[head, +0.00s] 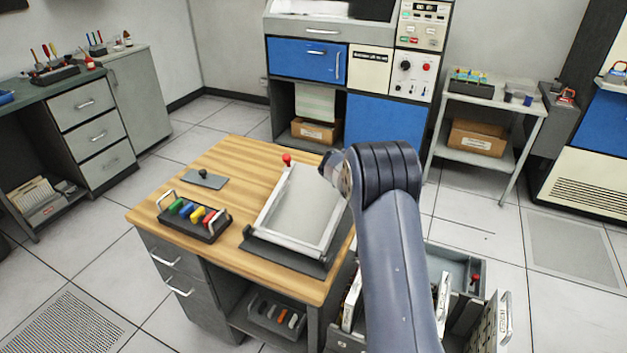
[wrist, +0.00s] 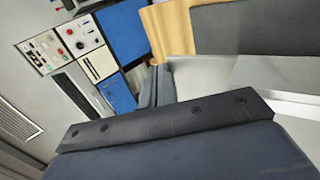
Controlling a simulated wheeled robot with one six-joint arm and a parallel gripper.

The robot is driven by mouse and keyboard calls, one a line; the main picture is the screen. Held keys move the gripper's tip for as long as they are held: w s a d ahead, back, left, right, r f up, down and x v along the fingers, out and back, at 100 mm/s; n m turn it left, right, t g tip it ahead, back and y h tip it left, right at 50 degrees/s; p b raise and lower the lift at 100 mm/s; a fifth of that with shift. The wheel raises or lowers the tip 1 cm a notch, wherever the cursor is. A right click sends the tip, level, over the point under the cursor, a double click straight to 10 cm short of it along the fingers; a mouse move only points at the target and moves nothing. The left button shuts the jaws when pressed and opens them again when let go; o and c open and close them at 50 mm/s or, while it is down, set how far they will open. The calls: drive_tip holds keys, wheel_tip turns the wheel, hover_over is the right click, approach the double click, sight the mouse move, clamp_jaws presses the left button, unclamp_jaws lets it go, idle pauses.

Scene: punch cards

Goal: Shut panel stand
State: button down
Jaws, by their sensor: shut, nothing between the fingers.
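The panel stand (head: 301,207) is on the wooden desk. It has a grey panel in a pale frame above a dark base plate (head: 282,253). The panel looks tilted up from the base, with its far edge raised and a red knob (head: 287,158) at its far left corner. My arm's end is at the panel's right side in the head view and hides part of that edge. The panel's pale surface (wrist: 205,75) also shows in the wrist view. My gripper (wrist: 157,84) is shut and empty close to the panel; I cannot tell whether they touch.
A tray of coloured handles (head: 193,217) and a small dark plate (head: 206,179) lie on the desk's left side. An open drawer (head: 455,275) stands low at the right. A blue cabinet (head: 380,122) and a side table (head: 490,102) are behind.

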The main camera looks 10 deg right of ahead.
drive_tip(key=f+p, duration=0.1)
drive_tip(key=f, duration=0.1)
drive_tip(key=w+f+g+y+p, duration=0.1)
drive_tip(key=f, duration=0.1)
drive_tip(key=d+f+g+p, duration=0.1)
drive_tip(key=f+p, duration=0.1)
drive_tip(key=shift+w+f, duration=0.15)
drive_tip(key=shift+f, duration=0.1)
drive_tip(key=shift+f+g+y+p, duration=0.35)
drive_tip(key=shift+f+p, duration=0.5)
drive_tip(key=shift+f, duration=0.35)
